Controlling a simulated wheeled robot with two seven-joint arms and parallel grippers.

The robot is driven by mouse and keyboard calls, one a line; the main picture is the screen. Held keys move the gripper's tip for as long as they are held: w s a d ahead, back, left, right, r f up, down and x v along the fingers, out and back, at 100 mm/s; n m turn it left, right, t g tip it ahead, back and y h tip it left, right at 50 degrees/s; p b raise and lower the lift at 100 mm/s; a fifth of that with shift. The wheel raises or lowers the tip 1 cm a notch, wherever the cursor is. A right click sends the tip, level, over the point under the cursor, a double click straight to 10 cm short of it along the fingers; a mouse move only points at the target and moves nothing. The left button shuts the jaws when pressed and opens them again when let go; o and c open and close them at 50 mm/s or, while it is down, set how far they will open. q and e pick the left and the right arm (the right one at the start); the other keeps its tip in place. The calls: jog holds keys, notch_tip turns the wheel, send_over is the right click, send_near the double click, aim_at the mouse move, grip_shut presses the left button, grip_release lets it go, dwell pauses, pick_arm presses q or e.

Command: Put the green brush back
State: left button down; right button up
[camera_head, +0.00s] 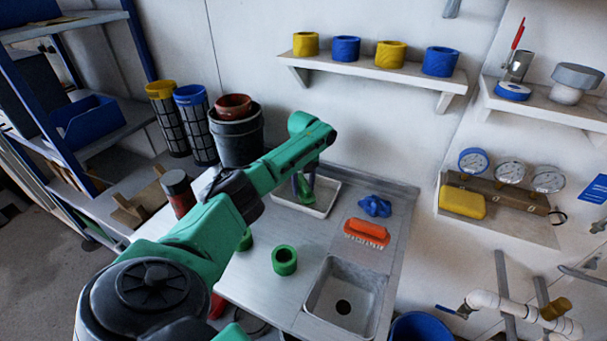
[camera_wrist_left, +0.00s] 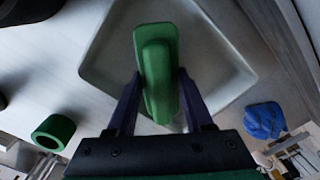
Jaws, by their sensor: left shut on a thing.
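The green brush (camera_wrist_left: 157,60) is between the two fingers of my left gripper (camera_wrist_left: 160,105) in the left wrist view. The gripper is shut on it. In the head view the brush (camera_head: 306,190) shows partly below my arm, over a pale shallow tray (camera_head: 325,207) at the back of the bench. The left wrist view shows the tray (camera_wrist_left: 225,75) under the brush. I cannot tell whether the brush touches the tray floor. My right gripper is not in view.
An orange brush (camera_head: 367,232) and a crumpled blue item (camera_head: 374,206) lie right of the tray. A green ring (camera_head: 284,260) stands nearer, beside the sink (camera_head: 345,296). Black and red buckets (camera_head: 236,135) stand behind my arm. A shelf (camera_head: 370,72) with rings hangs above.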

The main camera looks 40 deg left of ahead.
aim_at(303, 182)
pick_arm(q)
jog(key=shift+f, duration=0.15)
jog(key=shift+c, duration=1.5)
grip_release()
notch_tip(303, 182, up, 8)
jog(key=shift+f+b, duration=0.1)
jog(key=shift+b, duration=0.25)
